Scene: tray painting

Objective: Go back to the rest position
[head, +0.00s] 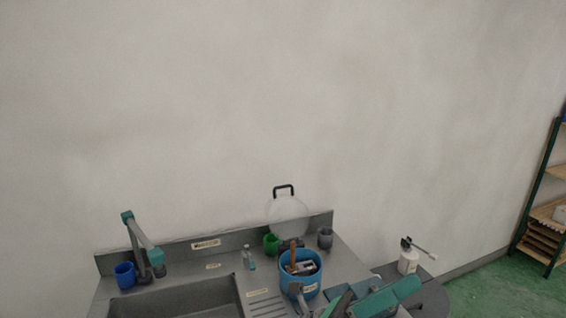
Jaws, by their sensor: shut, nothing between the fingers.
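I cannot make out my gripper or its fingers anywhere in the head view. A teal and dark form is cut off by the bottom edge, right of the middle, in front of the counter. I cannot tell from this view what its lower end holds or touches.
A grey sink counter (345,262) stands against a bare wall. On it are a blue cup (125,275), a teal tap (139,240), a green cup (271,244), a grey cup (325,238) and a filled blue bucket (301,285). A white bottle (408,262) and a shelf (541,195) are right.

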